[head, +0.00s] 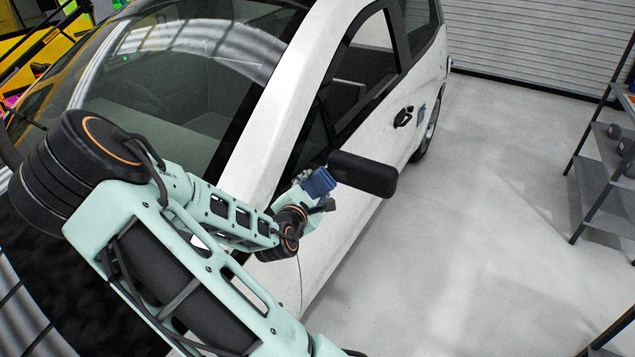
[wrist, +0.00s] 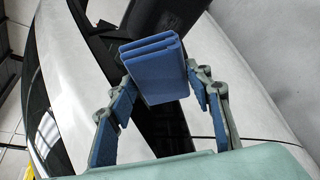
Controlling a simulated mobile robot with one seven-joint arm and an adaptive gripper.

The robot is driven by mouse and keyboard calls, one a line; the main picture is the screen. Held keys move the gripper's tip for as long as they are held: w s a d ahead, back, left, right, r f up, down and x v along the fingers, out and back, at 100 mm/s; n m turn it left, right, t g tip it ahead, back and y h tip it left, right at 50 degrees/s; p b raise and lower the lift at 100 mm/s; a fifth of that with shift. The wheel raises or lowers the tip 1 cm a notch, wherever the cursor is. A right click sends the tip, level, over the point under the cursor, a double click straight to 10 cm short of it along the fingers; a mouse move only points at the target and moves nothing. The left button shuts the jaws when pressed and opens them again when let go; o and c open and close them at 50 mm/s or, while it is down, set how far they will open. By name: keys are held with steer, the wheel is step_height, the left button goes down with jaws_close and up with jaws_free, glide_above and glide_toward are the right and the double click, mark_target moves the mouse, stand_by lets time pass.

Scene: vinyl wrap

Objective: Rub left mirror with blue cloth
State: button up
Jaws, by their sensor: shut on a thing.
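The car's black side mirror (head: 365,174) sticks out from the white door, right of my gripper in the head view. Its dark housing (wrist: 168,18) also shows at the top of the wrist view. My gripper (wrist: 160,82) is shut on the folded blue cloth (wrist: 155,72), held between its two blue-padded fingers. In the head view the cloth (head: 318,183) is at the near left end of the mirror. The cloth looks very close to the mirror, but I cannot tell whether they touch. The mirror's glass is not clearly visible.
The white car (head: 300,95) fills the left and middle, with its door and windshield close to my arm. A grey metal shelf (head: 605,165) stands at the right. The floor (head: 480,220) between car and shelf is clear.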

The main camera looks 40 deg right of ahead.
steer(key=shift+s, duration=0.1)
steer(key=shift+s+a+p, duration=0.3)
steer(key=shift+a, duration=0.4)
steer(key=shift+s+a+p, duration=0.25)
steer(key=shift+a, duration=0.4)
steer(key=shift+d, duration=0.1)
steer(key=shift+w+d+b, duration=0.15)
steer(key=shift+w+d, duration=0.3)
steer(key=shift+d, duration=0.6)
steer(key=shift+w+d+b, duration=0.1)
steer(key=shift+w+d, duration=0.3)
steer(key=shift+d, duration=0.7)
steer(key=shift+w+d+b, duration=0.15)
steer(key=shift+w+d, duration=0.3)
steer(key=shift+d, duration=0.6)
steer(key=shift+w+d+y, duration=0.3)
steer(key=shift+d, duration=0.5)
steer(key=shift+s+d+b, duration=0.15)
steer(key=shift+s+d, duration=0.2)
steer(key=shift+s, duration=0.6)
steer(key=shift+s+d+b, duration=0.15)
steer(key=shift+s+d, duration=0.15)
steer(key=shift+s, duration=0.6)
steer(key=shift+d, duration=0.1)
